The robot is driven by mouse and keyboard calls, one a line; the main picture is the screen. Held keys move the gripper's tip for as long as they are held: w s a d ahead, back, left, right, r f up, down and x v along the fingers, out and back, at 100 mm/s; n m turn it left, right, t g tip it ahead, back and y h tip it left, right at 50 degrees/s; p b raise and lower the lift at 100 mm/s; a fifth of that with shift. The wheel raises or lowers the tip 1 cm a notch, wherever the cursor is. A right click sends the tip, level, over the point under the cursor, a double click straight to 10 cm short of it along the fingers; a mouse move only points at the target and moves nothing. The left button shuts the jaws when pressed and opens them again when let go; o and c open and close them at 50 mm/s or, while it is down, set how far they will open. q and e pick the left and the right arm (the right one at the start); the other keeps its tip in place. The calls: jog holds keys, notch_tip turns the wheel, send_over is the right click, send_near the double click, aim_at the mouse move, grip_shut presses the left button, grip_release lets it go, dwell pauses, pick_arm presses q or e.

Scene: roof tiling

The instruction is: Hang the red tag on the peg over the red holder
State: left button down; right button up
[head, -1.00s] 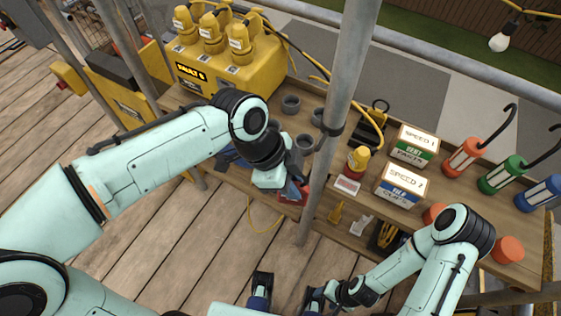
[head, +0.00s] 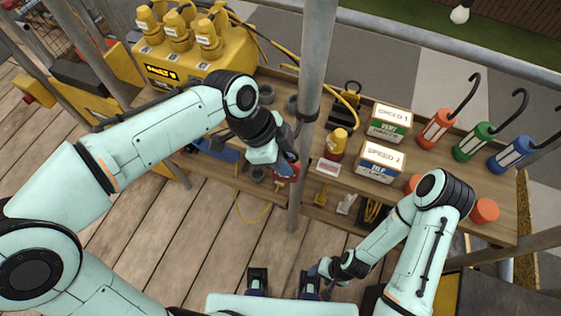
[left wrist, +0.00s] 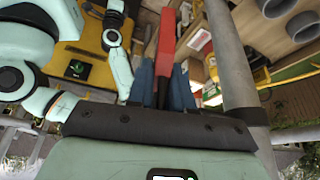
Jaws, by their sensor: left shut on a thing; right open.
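My left gripper (head: 282,162) is shut on a flat red piece (head: 287,174), which looks like the red tag. It is held over the front edge of the bench, just left of the grey pole. In the left wrist view the red piece (left wrist: 166,40) stands out beyond the two blue fingers (left wrist: 162,88). A yellow-topped part with a red base (head: 335,144) stands on the bench right of the pole. I cannot make out the peg or tell which thing is the red holder. My right gripper (head: 322,271) is open and low in front of the bench, apart from everything.
The upright grey pole (head: 311,85) stands close beside my left gripper. The bench holds SPEED 1 (head: 390,122) and SPEED 2 (head: 380,161) boxes, red (head: 436,128), green (head: 474,141) and blue (head: 511,153) hooked lamps, and a yellow unit (head: 190,65). The plank floor (head: 225,235) is clear.

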pick_arm(q)
jog(key=w+d+f+p, duration=0.1)
jog(key=w+d+p, duration=0.1)
jog(key=w, duration=0.3)
jog(key=shift+w+f, duration=0.25)
pick_arm(e)
jog(key=shift+w+a+r, duration=0.1)
jog(key=shift+w+r, duration=0.25)
jog(key=shift+r, duration=0.4)
jog(key=shift+w+r, duration=0.3)
jog(key=shift+r, duration=0.4)
pick_arm(q)
jog(key=c, duration=1.1)
grip_release()
jog(key=shift+o, duration=0.8)
jog(key=shift+w, duration=0.1)
jog(key=shift+d, duration=0.1)
